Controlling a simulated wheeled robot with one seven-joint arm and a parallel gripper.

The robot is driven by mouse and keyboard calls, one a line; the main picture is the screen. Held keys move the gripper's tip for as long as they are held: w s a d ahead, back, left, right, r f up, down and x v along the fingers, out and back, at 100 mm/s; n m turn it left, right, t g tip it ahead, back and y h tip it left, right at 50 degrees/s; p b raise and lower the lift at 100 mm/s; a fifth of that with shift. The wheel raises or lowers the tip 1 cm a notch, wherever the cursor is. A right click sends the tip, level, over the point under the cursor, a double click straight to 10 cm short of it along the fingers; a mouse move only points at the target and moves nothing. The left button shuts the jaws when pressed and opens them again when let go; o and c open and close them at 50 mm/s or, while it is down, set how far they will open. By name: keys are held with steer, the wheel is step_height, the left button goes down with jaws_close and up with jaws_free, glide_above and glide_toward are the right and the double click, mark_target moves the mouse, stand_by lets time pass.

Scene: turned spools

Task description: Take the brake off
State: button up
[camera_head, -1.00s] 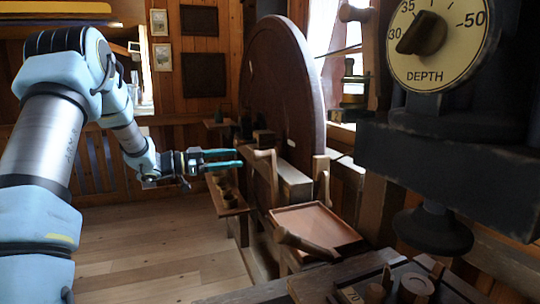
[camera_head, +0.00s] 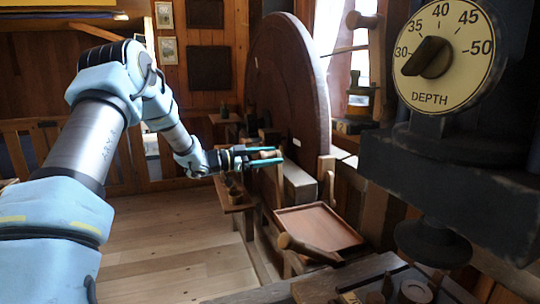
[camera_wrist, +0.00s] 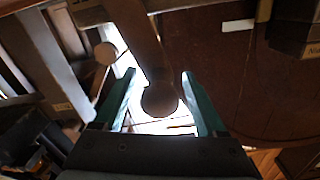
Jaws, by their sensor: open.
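A wooden lever with a rounded end (camera_wrist: 160,98) stands by the big wheel (camera_head: 290,85). In the head view the lever's top (camera_head: 271,154) shows between the teal fingers of my gripper (camera_head: 268,156). In the wrist view my gripper (camera_wrist: 165,100) is open, with one finger on each side of the rounded end and a gap visible on both sides. Whether either finger touches it I cannot tell. The lower part of the lever is partly hidden behind my gripper in the head view. Which handle is the brake is not labelled.
A second wooden handle (camera_head: 306,248) juts out before a reddish tray (camera_head: 322,226). A depth dial (camera_head: 441,58) on a dark machine fills the right. The floor at left is clear.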

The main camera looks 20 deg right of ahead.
jaws_close()
stand_by(0.5)
stand_by(0.8)
